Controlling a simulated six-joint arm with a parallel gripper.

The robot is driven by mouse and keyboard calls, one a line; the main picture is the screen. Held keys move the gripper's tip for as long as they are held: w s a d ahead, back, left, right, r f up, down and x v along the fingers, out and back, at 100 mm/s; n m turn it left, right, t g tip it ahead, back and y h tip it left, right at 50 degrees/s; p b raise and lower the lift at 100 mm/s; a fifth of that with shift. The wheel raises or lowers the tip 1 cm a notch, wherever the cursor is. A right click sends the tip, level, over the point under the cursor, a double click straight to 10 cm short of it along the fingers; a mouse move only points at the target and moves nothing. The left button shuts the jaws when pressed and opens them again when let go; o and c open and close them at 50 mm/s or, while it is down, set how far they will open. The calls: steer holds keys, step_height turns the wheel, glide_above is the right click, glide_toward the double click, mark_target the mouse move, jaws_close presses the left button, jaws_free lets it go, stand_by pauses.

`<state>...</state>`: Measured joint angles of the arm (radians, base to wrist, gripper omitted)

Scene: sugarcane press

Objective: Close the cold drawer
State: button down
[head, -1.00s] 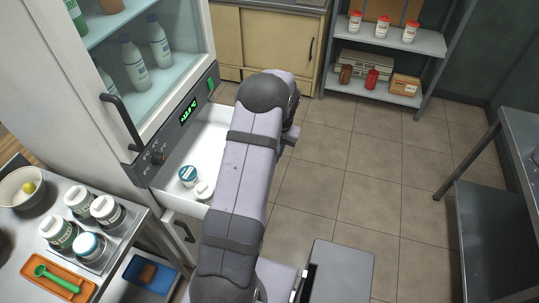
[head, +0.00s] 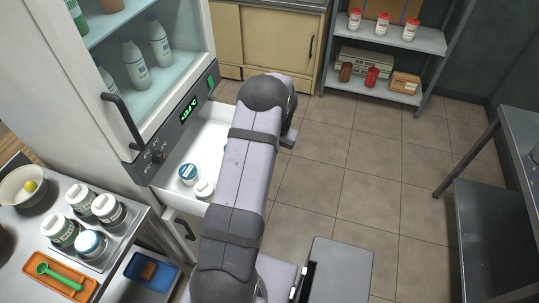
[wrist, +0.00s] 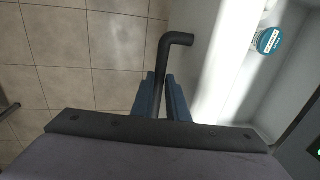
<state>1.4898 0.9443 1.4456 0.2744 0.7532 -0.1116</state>
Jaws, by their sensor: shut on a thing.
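The cold drawer (head: 205,140) is white and stands pulled out below the fridge's control panel, with jars inside. In the wrist view its pale front and interior (wrist: 228,60) are at the right. Its dark bar handle (wrist: 174,40) runs down between the fingers of my gripper (wrist: 160,78), which is shut on it. In the head view my arm hides the gripper, the handle and part of the drawer.
A blue-lidded jar (head: 189,174) and a white-lidded jar (head: 204,189) stand in the drawer. The glass-door fridge (head: 150,60) is above it. A steel counter (head: 130,225) with jars is at the lower left. The tiled floor (head: 350,160) to the right is clear.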

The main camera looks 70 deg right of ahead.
steer(key=w+b, duration=0.3)
steer(key=w, duration=1.9)
steer(key=shift+w, duration=0.35)
steer(key=c, duration=1.7)
jaws_free()
steer(key=shift+s+r+b, duration=0.25)
steer(key=shift+r+b, duration=0.15)
steer(key=shift+r, duration=0.8)
steer(key=shift+s+r+b, duration=0.25)
steer(key=shift+r+b, duration=0.1)
steer(key=shift+r, duration=0.9)
steer(key=shift+s+r+b, duration=0.25)
steer(key=shift+r+b, duration=0.15)
steer(key=shift+r, duration=0.8)
